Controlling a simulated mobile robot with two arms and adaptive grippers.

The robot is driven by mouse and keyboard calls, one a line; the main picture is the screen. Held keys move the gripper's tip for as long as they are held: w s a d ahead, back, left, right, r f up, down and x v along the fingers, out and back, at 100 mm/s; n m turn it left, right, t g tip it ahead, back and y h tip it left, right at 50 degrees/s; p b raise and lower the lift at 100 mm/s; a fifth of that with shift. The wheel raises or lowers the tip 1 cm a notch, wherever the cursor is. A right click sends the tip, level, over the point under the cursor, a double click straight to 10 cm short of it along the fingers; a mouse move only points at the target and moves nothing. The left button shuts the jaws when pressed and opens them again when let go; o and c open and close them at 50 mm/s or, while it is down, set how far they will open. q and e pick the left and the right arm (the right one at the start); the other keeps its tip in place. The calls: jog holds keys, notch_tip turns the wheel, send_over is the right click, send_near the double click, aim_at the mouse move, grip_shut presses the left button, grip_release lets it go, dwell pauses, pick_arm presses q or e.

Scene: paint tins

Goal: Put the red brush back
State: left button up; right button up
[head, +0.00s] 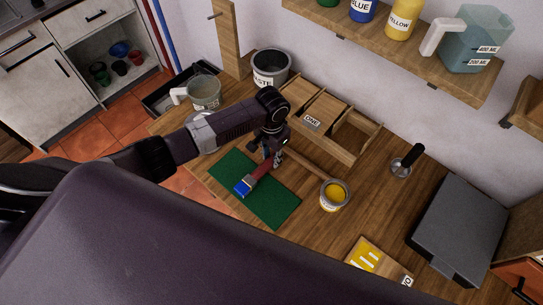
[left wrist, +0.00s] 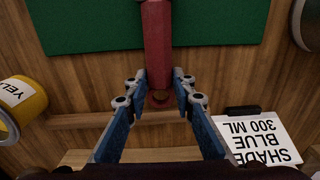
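The red brush (head: 258,177) has blue bristles and lies across or just above the green mat (head: 278,209); I cannot tell whether it touches the mat. My left gripper (head: 268,156) is at the handle end of the brush. In the left wrist view the red handle (left wrist: 157,40) runs between both fingertips (left wrist: 160,80), which press against its sides near its end. My right gripper is not in view.
A wooden compartment box (head: 345,141) labelled ONE stands behind the gripper. An open yellow tin (head: 334,196) stands right of the mat. A waste bucket (head: 270,68) and a clear jug (head: 203,93) stand at back left. A card reading SHADE BLUE 300 ML (left wrist: 262,140) shows in the wrist view.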

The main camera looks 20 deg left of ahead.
pick_arm(q)
jog(key=o, duration=0.3)
jog(key=shift+o, duration=0.2)
jog(key=shift+r, duration=0.1)
notch_tip(320, 180, up, 12)
jog(key=b, duration=0.1)
jog(key=shift+b, duration=0.4)
